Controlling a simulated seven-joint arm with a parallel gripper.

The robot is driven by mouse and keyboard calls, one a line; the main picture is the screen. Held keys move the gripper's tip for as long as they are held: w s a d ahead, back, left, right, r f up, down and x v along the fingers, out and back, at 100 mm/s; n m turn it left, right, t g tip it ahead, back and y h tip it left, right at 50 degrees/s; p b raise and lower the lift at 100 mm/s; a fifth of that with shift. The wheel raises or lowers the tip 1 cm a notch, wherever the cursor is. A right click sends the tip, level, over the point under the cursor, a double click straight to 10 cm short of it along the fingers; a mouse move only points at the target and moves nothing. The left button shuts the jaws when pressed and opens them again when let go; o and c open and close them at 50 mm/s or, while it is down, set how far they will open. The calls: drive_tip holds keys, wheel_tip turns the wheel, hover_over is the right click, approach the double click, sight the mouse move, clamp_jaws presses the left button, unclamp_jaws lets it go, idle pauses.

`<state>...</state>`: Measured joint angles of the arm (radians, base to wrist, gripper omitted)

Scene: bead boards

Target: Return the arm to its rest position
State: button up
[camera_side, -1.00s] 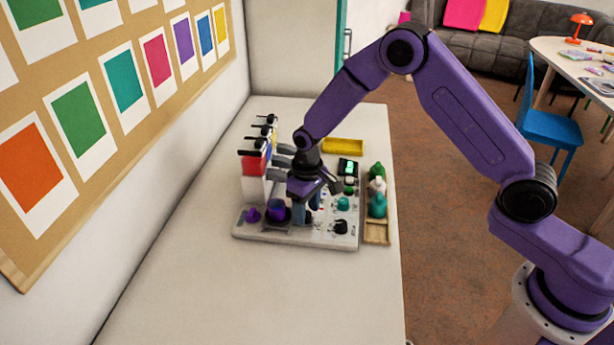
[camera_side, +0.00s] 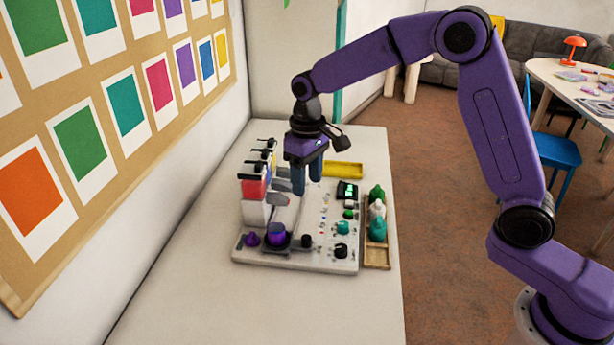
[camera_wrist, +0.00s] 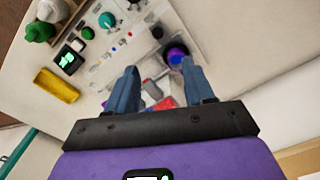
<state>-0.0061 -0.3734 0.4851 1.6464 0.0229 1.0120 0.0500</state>
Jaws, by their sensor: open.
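My gripper (camera_side: 307,180) hangs pointing down above the white bead board (camera_side: 300,262) on the table. Its two blue fingers are apart with nothing between them. In the wrist view my gripper (camera_wrist: 154,78) also shows open, with the board (camera_wrist: 205,18) beneath it. A purple cup or knob (camera_side: 276,234) sits on a dark round base near the board's front. It also shows in the wrist view (camera_wrist: 176,54). A smaller purple piece (camera_side: 252,239) sits at its left.
Dispensers with red, blue and yellow parts (camera_side: 254,188) stand along the board's left side. A yellow tray (camera_side: 343,170) lies behind it. A wooden tray (camera_side: 376,258) with green, white and teal bottles (camera_side: 377,228) stands at the right. The front of the table is clear.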

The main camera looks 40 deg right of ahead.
drive_tip(key=shift+s, duration=0.1)
drive_tip(key=s+d+n, duration=0.3)
drive_tip(key=s, duration=0.8)
drive_tip(key=s+d+r+n, duration=0.1)
drive_tip(key=s+d+n, duration=0.2)
drive_tip(key=s, duration=0.8)
drive_tip(key=s+d+r+n, duration=0.1)
drive_tip(key=s+d+n, duration=0.2)
drive_tip(key=s, duration=0.9)
drive_tip(key=shift+d+r, duration=0.2)
drive_tip(key=shift+d, duration=0.3)
